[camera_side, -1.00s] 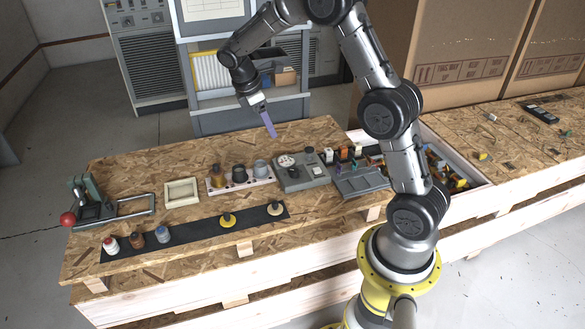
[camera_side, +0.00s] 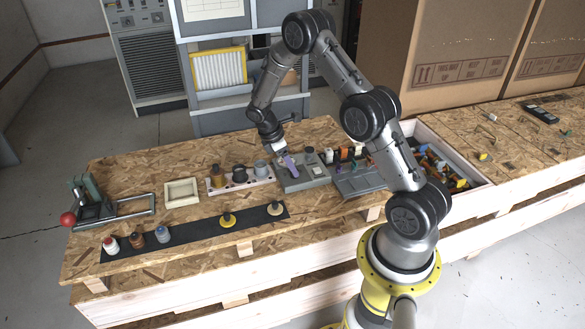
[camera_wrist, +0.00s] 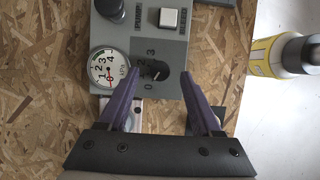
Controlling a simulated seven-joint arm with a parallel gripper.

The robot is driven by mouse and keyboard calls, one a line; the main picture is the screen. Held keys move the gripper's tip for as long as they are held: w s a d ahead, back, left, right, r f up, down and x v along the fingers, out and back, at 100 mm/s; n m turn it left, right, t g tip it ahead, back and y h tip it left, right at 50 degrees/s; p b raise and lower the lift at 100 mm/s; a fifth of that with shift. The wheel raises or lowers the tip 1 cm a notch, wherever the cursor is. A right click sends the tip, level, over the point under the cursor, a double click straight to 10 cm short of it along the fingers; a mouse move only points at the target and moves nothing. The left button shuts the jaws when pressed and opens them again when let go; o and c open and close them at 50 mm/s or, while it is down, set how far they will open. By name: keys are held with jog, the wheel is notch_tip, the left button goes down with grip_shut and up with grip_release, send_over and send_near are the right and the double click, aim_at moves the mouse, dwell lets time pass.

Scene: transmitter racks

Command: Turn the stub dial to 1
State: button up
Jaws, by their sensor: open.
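How high the fingertips are above the dial is unclear. In the side view my gripper (camera_side: 290,164) is over the left part of the panel (camera_side: 305,181) and hides the dial.
A round kPa gauge (camera_wrist: 108,69) sits just left of the dial. A black knob (camera_wrist: 112,9) and a white square button (camera_wrist: 169,18) are farther up the panel. A white rack with pots (camera_side: 240,184) stands left of the panel, a grey tray (camera_side: 360,183) right.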

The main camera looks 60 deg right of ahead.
jog(key=shift+x, duration=1.1)
grip_shut()
